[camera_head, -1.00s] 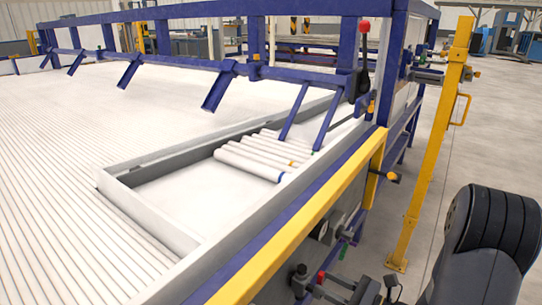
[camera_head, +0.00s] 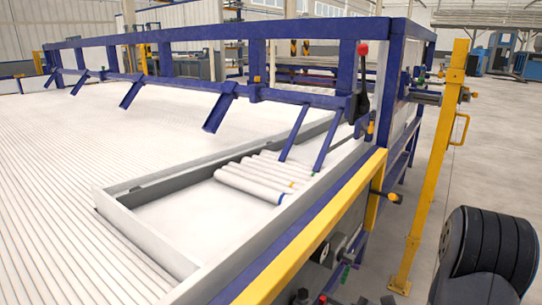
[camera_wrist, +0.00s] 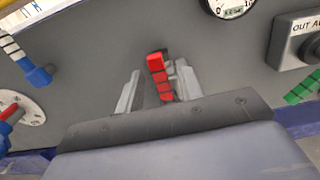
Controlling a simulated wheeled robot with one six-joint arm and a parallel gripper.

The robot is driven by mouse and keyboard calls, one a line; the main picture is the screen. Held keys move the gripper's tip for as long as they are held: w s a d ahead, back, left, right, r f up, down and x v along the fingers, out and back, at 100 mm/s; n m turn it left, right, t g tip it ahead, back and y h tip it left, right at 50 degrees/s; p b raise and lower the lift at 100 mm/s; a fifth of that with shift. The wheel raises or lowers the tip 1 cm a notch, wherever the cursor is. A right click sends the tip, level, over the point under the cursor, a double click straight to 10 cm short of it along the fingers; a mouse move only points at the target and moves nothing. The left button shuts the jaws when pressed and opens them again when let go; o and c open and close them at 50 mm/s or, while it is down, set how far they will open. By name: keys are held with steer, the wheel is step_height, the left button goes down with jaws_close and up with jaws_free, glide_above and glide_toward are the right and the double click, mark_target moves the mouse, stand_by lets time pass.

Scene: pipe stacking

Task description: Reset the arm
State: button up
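My gripper (camera_wrist: 157,88) shows in the wrist view in front of a grey panel. Its two pale fingers stand apart, with a red ribbed piece (camera_wrist: 160,75) seen between them. I cannot tell how far behind or between the fingers the red piece lies, but neither finger appears closed on it. In the head view my dark arm link is at the lower right, and the gripper itself is out of sight below the frame.
Several white pipes (camera_head: 255,184) lie in the grey-walled tray (camera_head: 148,243). A yellow rail (camera_head: 315,233) and yellow post (camera_head: 429,170) border the frame. The grey panel carries a gauge (camera_wrist: 229,6), a button box (camera_wrist: 300,38) and a blue fitting (camera_wrist: 40,75). Open floor lies right of the post.

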steer(key=p+v, duration=0.2)
steer(key=v, duration=0.7)
steer(key=b+x, duration=0.2)
steer(key=x, duration=0.8)
steer(key=shift+a+b, duration=0.2)
steer(key=shift+b, duration=0.1)
steer(key=shift+w+r+m+p, duration=0.2)
steer(key=shift+w+m+p, duration=0.1)
steer(key=shift+p, duration=0.1)
steer(key=shift+w+d+f+m+p, duration=0.1)
steer(key=shift+w+d+m+p, duration=0.15)
steer(key=shift+m, duration=0.3)
steer(key=shift+w+d+f+m+p, duration=0.1)
steer(key=shift+m+p, duration=0.2)
steer(key=shift+m, duration=0.25)
